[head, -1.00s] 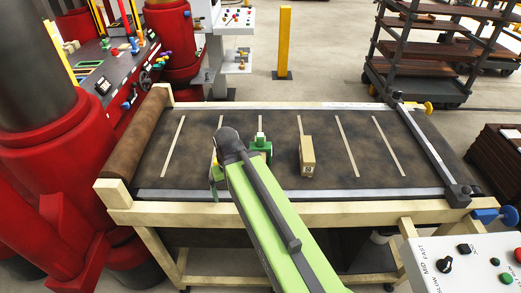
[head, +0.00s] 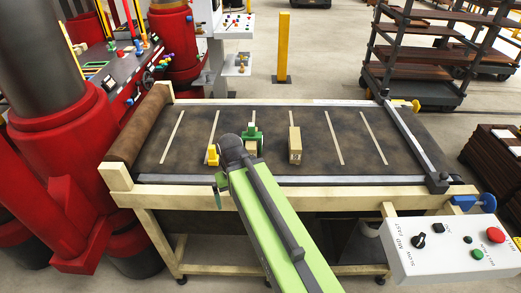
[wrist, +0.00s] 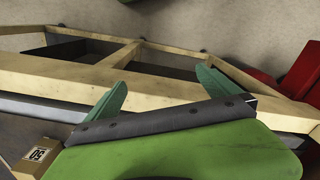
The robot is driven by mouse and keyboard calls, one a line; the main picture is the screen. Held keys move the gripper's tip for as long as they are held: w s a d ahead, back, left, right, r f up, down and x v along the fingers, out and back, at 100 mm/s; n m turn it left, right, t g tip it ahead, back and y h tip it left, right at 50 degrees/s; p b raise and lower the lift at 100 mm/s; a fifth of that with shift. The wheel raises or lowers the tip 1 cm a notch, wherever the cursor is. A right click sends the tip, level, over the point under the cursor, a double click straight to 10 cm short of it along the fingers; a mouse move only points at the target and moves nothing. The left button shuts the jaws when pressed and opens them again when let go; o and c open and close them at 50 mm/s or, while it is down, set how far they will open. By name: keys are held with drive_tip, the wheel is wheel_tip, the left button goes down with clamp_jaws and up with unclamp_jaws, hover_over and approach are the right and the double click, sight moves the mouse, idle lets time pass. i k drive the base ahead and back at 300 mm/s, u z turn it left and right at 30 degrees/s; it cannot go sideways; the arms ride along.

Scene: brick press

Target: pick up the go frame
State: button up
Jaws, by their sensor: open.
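No object is clearly marked as the go frame. A green block-like piece (head: 252,139) stands on the dark belt (head: 330,113), with a small yellow piece (head: 213,155) to its left. A tan box (head: 295,145) stands to its right; its printed label shows in the wrist view (wrist: 37,157). Small orange and green frame shapes (head: 95,68) lie on the red press's bench, too small to identify. My gripper (head: 221,182) is over the belt's near edge, in front of the yellow piece. In the wrist view its green fingers (wrist: 160,92) are spread apart with nothing between them.
The belt has a wooden frame (head: 270,195) and a roller (head: 140,130) at its left end. A red press (head: 65,125) stands left. A control box (head: 455,245) is at lower right. A yellow post (head: 283,48) and a dark rack (head: 415,60) stand behind.

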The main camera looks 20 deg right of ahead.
sight(252, 135)
drive_tip(key=u, duration=0.05)
drive_tip(key=k, duration=1.2)
drive_tip(key=z, duration=0.25)
drive_tip(key=i, duration=0.85)
drive_tip(key=u, duration=0.55)
drive_tip(key=i, duration=0.75)
drive_tip(key=u, duration=0.6)
